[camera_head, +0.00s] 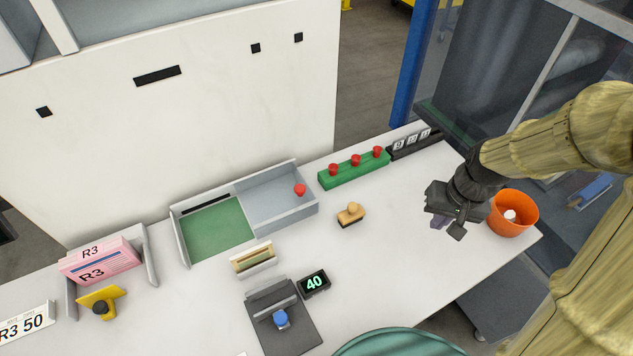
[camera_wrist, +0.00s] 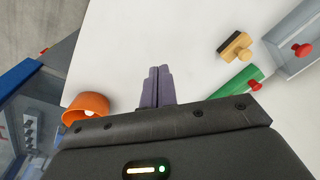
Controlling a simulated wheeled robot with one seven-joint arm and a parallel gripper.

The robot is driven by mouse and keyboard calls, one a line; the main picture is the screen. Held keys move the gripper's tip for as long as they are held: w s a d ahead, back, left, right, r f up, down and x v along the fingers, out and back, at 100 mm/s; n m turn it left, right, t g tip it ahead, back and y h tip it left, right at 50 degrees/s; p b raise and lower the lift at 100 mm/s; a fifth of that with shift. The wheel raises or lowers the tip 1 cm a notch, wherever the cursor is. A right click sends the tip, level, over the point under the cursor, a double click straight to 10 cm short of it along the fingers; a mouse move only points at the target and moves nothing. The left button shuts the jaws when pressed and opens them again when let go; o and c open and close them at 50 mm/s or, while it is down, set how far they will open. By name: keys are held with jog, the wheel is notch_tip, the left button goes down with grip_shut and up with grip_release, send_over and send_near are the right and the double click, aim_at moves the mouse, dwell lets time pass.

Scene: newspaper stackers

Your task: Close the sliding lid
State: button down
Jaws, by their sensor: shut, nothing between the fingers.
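A long grey box (camera_head: 178,226) stands at the back of the white table. Its sliding lid (camera_head: 271,199), a light grey panel with a red knob (camera_head: 300,190), lies over the right half. The left half is uncovered and shows a green floor (camera_head: 215,229). In the wrist view, part of the lid (camera_wrist: 293,30) and its red knob (camera_wrist: 302,49) show at the upper right. My gripper (camera_head: 439,223) is above the right part of the table, well right of the box and apart from it. Its fingers (camera_wrist: 158,80) are together and empty.
A wooden stamp (camera_head: 351,215) stands just right of the box. A green block with red knobs (camera_head: 354,171) is behind it. An orange bucket (camera_head: 513,214) is beside my gripper. A display reading 40 (camera_head: 314,284) stands in front. Bare table lies between gripper and stamp.

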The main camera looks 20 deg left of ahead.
jog(key=w+a+n+g+y, duration=0.1)
jog(key=w+a+g+y, duration=0.1)
jog(key=a, duration=0.8)
jog(key=w+a+n+g+y, duration=0.1)
jog(key=w+a+y, duration=0.3)
jog(key=a, duration=0.6)
jog(key=w+g, duration=0.1)
jog(key=w, duration=0.1)
jog(key=shift+w+r+n+p, duration=0.3)
jog(key=shift+w+p, duration=0.05)
jog(key=shift+f, duration=0.1)
jog(key=p+x, duration=0.1)
jog(key=x, duration=0.3)
jog(key=a+r+p+x, duration=0.1)
jog(key=x, duration=0.3)
jog(key=s+a+r+p+x, duration=0.1)
jog(key=p+x, duration=0.1)
jog(key=x, duration=0.3)
jog(key=shift+a, duration=0.1)
